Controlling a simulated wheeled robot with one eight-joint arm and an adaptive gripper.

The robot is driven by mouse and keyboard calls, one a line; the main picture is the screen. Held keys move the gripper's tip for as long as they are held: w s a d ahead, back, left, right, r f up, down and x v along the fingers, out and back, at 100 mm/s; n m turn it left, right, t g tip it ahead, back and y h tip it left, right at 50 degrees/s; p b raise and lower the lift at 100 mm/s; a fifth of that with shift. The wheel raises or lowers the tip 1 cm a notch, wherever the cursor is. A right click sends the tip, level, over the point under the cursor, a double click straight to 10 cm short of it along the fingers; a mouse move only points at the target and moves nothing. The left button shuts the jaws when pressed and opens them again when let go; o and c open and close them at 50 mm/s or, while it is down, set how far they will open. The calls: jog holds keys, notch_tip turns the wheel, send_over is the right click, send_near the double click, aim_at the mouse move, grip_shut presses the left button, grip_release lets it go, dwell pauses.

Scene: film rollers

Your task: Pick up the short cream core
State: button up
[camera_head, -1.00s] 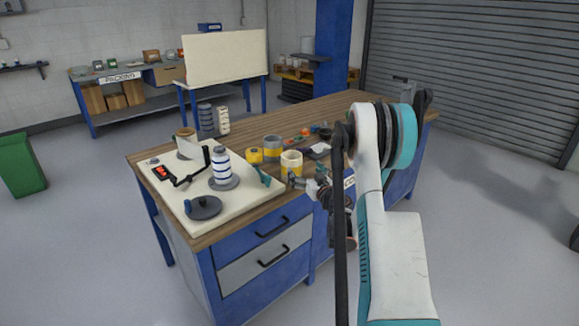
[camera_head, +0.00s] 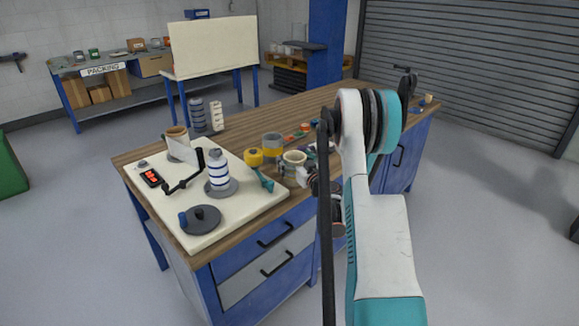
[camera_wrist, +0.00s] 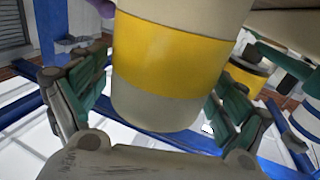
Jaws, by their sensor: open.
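The short cream core (camera_head: 295,157) stands on the wooden bench top, just right of the cream board. In the wrist view the core (camera_wrist: 170,55) is large, with a wide yellow band around it. My gripper (camera_head: 290,170) is at the near side of the core in the head view. In the wrist view my gripper (camera_wrist: 150,105) is open, with one green-padded finger on each side of the core. I cannot tell whether either finger touches it. The core's upper part is cut off in the wrist view.
A grey roller with a yellow band (camera_head: 272,147) stands close behind the core. A yellow roll (camera_head: 253,157) and a teal tool (camera_head: 264,180) are to its left. The cream board (camera_head: 240,218) holds a blue-striped spool (camera_head: 218,172). Small coloured items lie behind.

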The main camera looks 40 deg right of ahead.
jog(key=shift+s+r, duration=0.1)
jog(key=shift+s, duration=0.1)
jog(key=c, duration=1.2)
jog(key=shift+c, duration=0.2)
